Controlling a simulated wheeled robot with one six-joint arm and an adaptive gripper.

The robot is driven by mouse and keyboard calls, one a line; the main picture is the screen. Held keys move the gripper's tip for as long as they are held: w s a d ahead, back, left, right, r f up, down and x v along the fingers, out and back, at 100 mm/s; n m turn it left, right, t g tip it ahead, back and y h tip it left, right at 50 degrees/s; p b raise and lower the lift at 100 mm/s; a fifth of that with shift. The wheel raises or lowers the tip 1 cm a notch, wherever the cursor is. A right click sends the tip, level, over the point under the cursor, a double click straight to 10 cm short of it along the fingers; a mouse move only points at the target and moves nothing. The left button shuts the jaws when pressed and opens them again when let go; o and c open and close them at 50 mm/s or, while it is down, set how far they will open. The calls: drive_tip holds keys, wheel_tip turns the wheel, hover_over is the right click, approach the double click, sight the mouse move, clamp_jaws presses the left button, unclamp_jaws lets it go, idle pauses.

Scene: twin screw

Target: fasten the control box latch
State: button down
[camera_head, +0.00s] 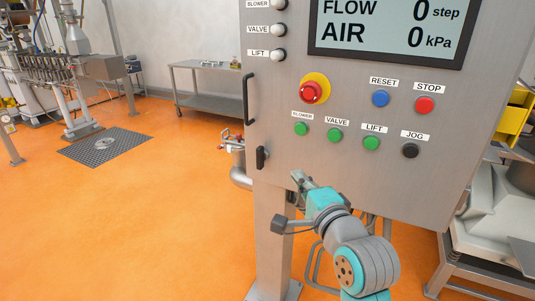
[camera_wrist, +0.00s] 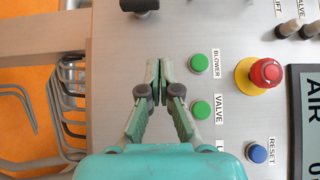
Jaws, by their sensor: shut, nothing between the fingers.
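The control box (camera_head: 350,175) is a grey metal cabinet on a post. Its small black latch (camera_head: 262,158) sits at the lower left edge of the front, below a long black handle (camera_head: 248,99). In the wrist view a black part that looks like the latch (camera_wrist: 139,6) is cut off by the top edge. My gripper (camera_head: 297,177) is in front of the panel's lower left corner, right of and below the latch and apart from it. In the wrist view my gripper (camera_wrist: 159,62) has its fingertips together with nothing between them. Whether they touch the panel is unclear.
Green buttons (camera_head: 335,135), a black jog button (camera_head: 410,151), a red emergency stop (camera_head: 314,91), and blue (camera_head: 381,98) and red (camera_head: 425,105) buttons crowd the panel near my gripper. A pipe (camera_head: 240,170) stands behind the box's left edge. Orange floor (camera_head: 130,220) is open at left.

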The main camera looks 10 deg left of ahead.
drive_tip(key=shift+w, duration=0.1)
approach(264, 147)
drive_tip(key=w, duration=0.2)
drive_tip(key=w+d, duration=0.1)
drive_tip(key=shift+w+d+r, duration=0.1)
drive_tip(key=shift+w+d, duration=0.05)
drive_tip(key=shift+w, duration=0.25)
drive_tip(key=a, duration=0.1)
drive_tip(key=w+a, duration=0.1)
drive_tip(key=a, duration=0.1)
drive_tip(key=shift+w, duration=0.2)
drive_tip(key=shift+w+a, duration=0.2)
drive_tip(key=shift+a, duration=0.25)
